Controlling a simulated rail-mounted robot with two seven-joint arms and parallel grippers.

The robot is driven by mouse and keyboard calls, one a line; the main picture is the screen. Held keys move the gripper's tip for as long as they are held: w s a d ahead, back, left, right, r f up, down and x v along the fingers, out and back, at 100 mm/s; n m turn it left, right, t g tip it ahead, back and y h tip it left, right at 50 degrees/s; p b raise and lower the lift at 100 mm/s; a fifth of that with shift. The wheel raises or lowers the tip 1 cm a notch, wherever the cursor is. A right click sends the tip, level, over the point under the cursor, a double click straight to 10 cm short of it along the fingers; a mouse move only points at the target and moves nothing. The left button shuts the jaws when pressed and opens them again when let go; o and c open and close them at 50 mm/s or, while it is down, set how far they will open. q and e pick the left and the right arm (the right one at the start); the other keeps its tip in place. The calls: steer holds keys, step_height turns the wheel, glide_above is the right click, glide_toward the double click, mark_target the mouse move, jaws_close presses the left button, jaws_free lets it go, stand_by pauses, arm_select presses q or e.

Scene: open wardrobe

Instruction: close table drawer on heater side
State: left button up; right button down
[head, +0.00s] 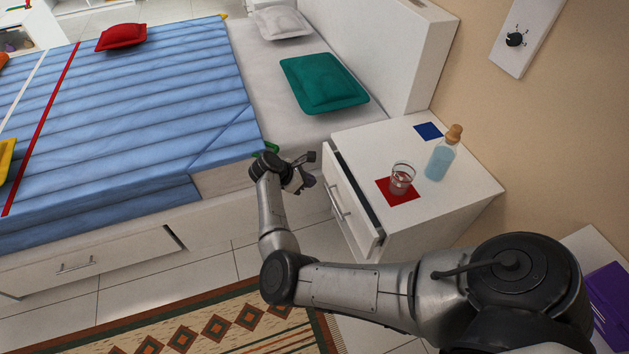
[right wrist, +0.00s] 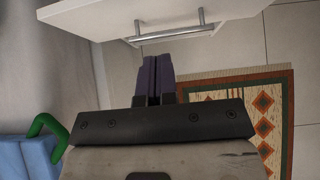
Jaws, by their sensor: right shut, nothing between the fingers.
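The white bedside table (head: 455,205) stands right of the bed. Its drawer (head: 352,205) is partly pulled out, with a dark gap behind its front. The drawer front has a metal bar handle (head: 338,203). My right gripper (head: 312,171) is beside the far end of the drawer front, on its bed side, with its fingers toward the drawer. In the right wrist view, my fingers (right wrist: 154,78) are shut and empty, just short of the drawer front (right wrist: 110,16) and its handle (right wrist: 170,36). Contact is not visible. My left gripper is not in view.
On the tabletop are a glass (head: 401,178) on a red square (head: 385,192), a corked bottle (head: 441,158) and a blue square (head: 428,131). The bed (head: 150,100) is close left of my gripper. A patterned rug (head: 215,325) covers the floor in front.

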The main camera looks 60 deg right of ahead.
mark_target(344, 185)
steer(key=b+x, duration=0.1)
steer(key=x, duration=0.2)
steer(key=b+x, duration=0.1)
steer(key=x, duration=0.2)
steer(key=r+x, duration=0.1)
steer(key=x, duration=0.2)
steer(key=shift+s+d+f+b, duration=0.15)
steer(key=shift+s+d+b, duration=0.25)
steer(key=shift+s+d, duration=0.7)
steer(key=shift+d, duration=0.15)
steer(key=shift+b, duration=0.3)
